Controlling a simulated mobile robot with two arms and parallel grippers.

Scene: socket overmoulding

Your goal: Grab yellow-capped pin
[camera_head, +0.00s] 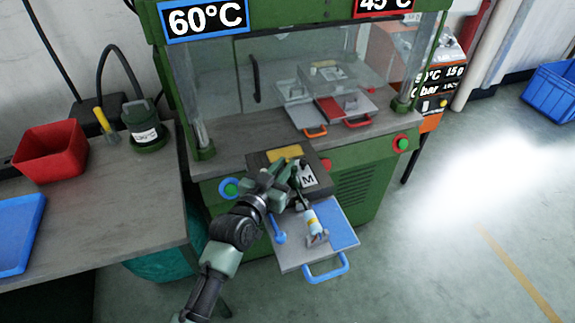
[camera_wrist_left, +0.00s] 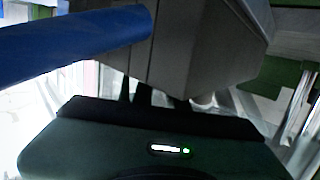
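My left gripper (camera_head: 285,180) is over the dark mould block marked "M" (camera_head: 312,178), at the front of the green machine. Its fingers overlap the block, so I cannot tell if they are open or shut, or touching anything. A small cylinder with white, yellow and blue bands (camera_head: 314,221) is on the pulled-out tray (camera_head: 292,256), just below the gripper. I cannot tell if it is the yellow-capped pin. A yellow piece (camera_head: 285,153) shows on the block. In the left wrist view a blue bar (camera_wrist_left: 75,45) and a grey block (camera_wrist_left: 205,45) are close ahead. My right gripper is out of view.
A blue knob-ended part (camera_head: 279,229) is on the tray, which has a blue handle (camera_head: 326,269). The green press (camera_head: 360,185) stands behind. The left bench (camera_head: 110,195) carries a red bin (camera_head: 50,151), a blue tray (camera_head: 18,235) and a green pot (camera_head: 144,127).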

